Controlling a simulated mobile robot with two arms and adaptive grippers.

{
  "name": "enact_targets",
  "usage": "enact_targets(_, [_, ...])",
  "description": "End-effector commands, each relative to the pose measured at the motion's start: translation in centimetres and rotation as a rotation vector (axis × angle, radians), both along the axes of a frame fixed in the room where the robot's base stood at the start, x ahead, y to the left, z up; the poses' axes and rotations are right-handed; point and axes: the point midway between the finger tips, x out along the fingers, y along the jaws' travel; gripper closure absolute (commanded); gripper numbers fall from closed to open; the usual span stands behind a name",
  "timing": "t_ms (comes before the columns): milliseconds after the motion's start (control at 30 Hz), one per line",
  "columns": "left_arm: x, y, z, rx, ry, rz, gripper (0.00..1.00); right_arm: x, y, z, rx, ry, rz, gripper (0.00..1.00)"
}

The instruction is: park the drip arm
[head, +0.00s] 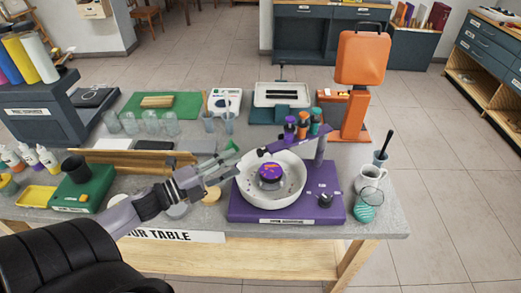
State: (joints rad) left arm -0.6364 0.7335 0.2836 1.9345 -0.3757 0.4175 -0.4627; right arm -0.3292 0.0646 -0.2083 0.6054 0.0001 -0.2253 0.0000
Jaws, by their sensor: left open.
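The drip arm (284,141) is a purple bar on a purple post at the back right of the spin machine. It reaches left over the back part of the white bowl (299,196) and carries several small bottles (302,126) with purple, orange and green tops. The bowl sits on a purple base (235,212) and holds a dark round piece with a purple top (270,172). My left gripper (235,162) is open, just left of the bowl and close to the free left end of the drip arm. Contact cannot be told. My right gripper is out of view.
Clear cups (148,124) and a wooden tray (100,163) lie left. The table's front edge is close.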

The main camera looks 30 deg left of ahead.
Motion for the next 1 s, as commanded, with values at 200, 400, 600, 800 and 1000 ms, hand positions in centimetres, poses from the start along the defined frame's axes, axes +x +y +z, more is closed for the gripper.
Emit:
enact_targets(200, [3.9, -1.7, 0.4, 0.001, -0.004, 0.000, 0.59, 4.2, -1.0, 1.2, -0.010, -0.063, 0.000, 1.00])
enact_targets(400, [6.7, -2.9, 0.2, 0.000, -0.001, 0.002, 0.59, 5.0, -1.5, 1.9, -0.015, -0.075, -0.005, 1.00])
enact_targets(600, [8.2, -3.7, 0.1, -0.002, 0.000, 0.001, 0.59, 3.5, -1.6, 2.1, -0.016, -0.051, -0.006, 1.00])
enact_targets(800, [8.6, -3.8, -0.1, -0.001, 0.001, 0.002, 0.59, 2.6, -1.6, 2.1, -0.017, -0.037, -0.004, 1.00])
enact_targets(1000, [8.6, -3.8, -0.1, -0.001, 0.001, 0.002, 0.61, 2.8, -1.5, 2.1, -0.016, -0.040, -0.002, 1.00])
